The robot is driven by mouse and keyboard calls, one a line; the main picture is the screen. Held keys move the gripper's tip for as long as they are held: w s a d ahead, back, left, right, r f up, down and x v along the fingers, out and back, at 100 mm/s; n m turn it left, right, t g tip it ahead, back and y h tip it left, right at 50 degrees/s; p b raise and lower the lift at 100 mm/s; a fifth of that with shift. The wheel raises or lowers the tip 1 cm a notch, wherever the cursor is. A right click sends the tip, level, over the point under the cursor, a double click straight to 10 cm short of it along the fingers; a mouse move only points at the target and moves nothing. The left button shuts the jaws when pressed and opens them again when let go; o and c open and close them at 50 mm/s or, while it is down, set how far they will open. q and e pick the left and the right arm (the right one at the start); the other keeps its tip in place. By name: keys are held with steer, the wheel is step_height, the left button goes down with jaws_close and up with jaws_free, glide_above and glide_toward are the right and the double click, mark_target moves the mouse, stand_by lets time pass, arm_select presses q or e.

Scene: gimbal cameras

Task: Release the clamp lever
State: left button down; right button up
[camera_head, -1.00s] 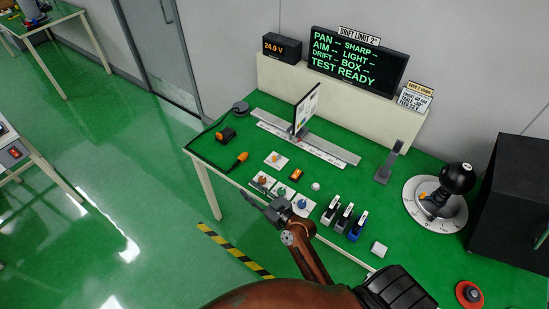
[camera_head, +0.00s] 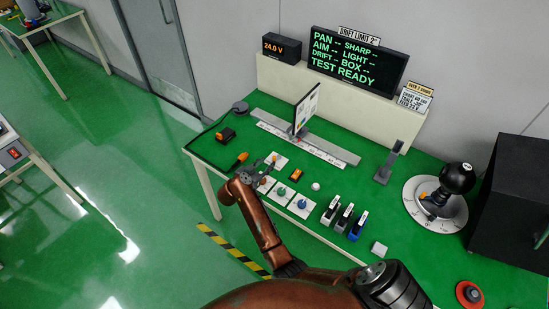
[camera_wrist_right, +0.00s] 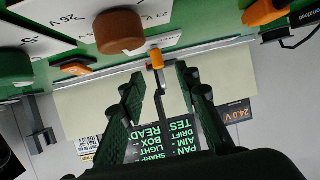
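I cannot tell for certain which part is the clamp lever. In the right wrist view, a small orange piece (camera_wrist_right: 157,58) shows at the foot of the edge-on chart board, framed between my fingers. The chart board (camera_head: 305,108) stands upright on a rail (camera_head: 335,152) in the head view. Another orange lever-like part (camera_head: 424,196) is on the round dial base at right. My right gripper (camera_head: 264,167) hovers above the near left part of the bench. In the right wrist view its fingers (camera_wrist_right: 157,92) are apart, with nothing held. My left gripper is out of view.
Near my right gripper are an orange-brown knob (camera_wrist_right: 120,32), an orange switch (camera_head: 297,174) and an orange plug (camera_head: 241,157). Several knobs on white cards line the front edge. A black gimbal ball (camera_head: 457,178) and a dark box (camera_head: 510,200) stand at right.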

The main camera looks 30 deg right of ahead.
mark_target(274, 156)
steer(key=b+x, duration=0.1)
steer(key=x, duration=0.6)
steer(key=shift+w+d+f+b, duration=0.1)
steer(key=shift+d+b, duration=0.15)
steer(key=shift+b, duration=0.15)
steer(key=shift+c, duration=0.5)
jaws_close()
